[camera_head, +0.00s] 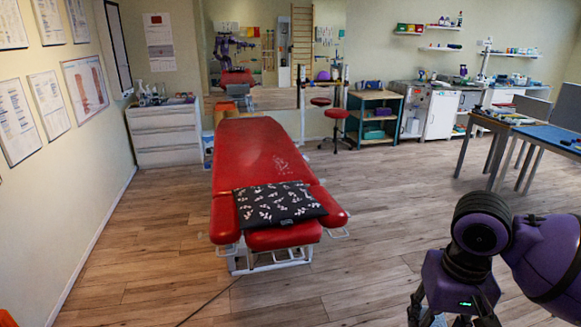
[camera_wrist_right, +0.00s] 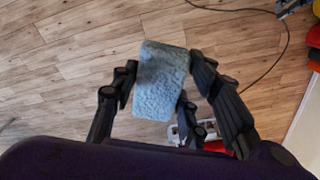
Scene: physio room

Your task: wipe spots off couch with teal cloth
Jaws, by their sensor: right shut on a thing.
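The red couch (camera_head: 240,155) stands in the middle of the head view, its near end towards me. Pale whitish spots (camera_head: 281,164) show on its red top, right of centre. A dark cushion with a white pattern (camera_head: 280,203) lies across the near part. My right gripper (camera_wrist_right: 163,76) is shut on the teal cloth (camera_wrist_right: 161,82), a fuzzy pale blue-teal pad between its dark fingers, over the floor. In the head view my right gripper is at the bottom edge, partly cut off, right of and apart from the couch. My left gripper is out of view.
Wooden floor lies clear around the couch, with a thin dark cable (camera_head: 208,300) near its front. A red stool (camera_head: 336,115) and a green shelf unit (camera_head: 374,117) stand behind. A blue-topped table (camera_head: 551,134) is at right, white drawers (camera_head: 165,133) at left.

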